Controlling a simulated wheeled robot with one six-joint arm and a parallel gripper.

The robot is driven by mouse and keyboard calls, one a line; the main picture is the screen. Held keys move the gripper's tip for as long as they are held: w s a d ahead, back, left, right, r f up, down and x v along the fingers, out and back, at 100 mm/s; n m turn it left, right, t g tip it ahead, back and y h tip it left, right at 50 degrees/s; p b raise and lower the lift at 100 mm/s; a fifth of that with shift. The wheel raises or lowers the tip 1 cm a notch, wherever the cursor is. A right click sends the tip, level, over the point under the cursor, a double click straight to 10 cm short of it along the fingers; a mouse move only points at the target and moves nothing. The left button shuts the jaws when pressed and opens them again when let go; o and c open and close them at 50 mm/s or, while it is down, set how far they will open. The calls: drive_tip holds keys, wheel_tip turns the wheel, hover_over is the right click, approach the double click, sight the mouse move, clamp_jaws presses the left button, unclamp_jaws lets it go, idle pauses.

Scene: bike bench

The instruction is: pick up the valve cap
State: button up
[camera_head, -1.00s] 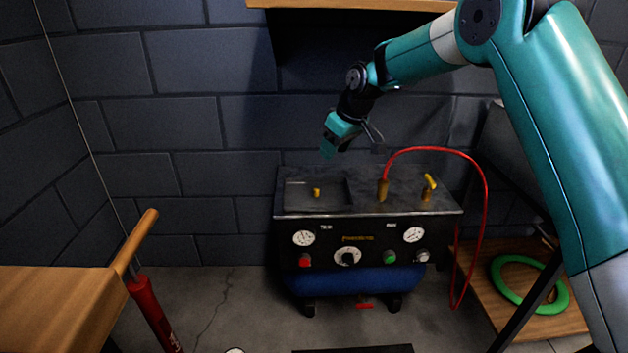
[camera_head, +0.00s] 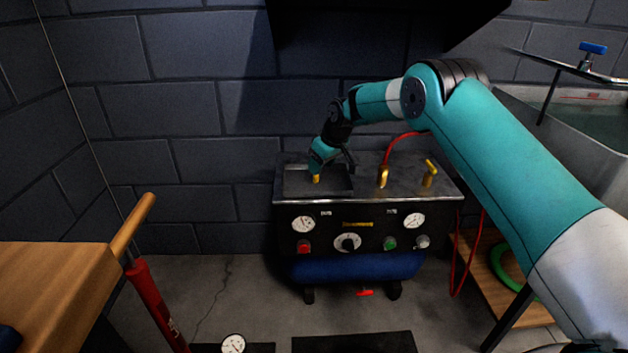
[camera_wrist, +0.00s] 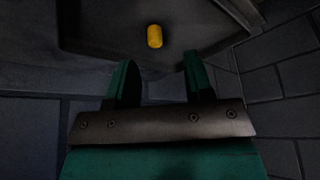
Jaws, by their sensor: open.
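The valve cap is a small yellow cylinder (camera_head: 316,179) in the shallow dark tray (camera_head: 335,187) on top of the compressor unit. It also shows in the wrist view (camera_wrist: 155,36), upper middle, beyond and between the two fingertips. My gripper (camera_head: 318,165) is just above the cap in the head view and hides part of it. In the wrist view my gripper (camera_wrist: 158,72) is open, with its green fingers apart and nothing between them. The cap appears apart from both fingers.
The compressor (camera_head: 350,235) has gauges and knobs on its front. A brass fitting with a red hose (camera_head: 383,176) and a yellow-handled valve (camera_head: 429,173) stand right of the tray. A wooden bench (camera_head: 50,285) and red pump (camera_head: 150,300) are at left.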

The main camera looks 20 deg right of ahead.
drive_tip(key=x, duration=0.2)
drive_tip(key=b+x, duration=0.1)
drive_tip(key=x, duration=0.2)
drive_tip(key=shift+w+d, duration=0.2)
drive_tip(key=shift+w, duration=0.05)
drive_tip(key=shift+r, duration=0.1)
clamp_jaws()
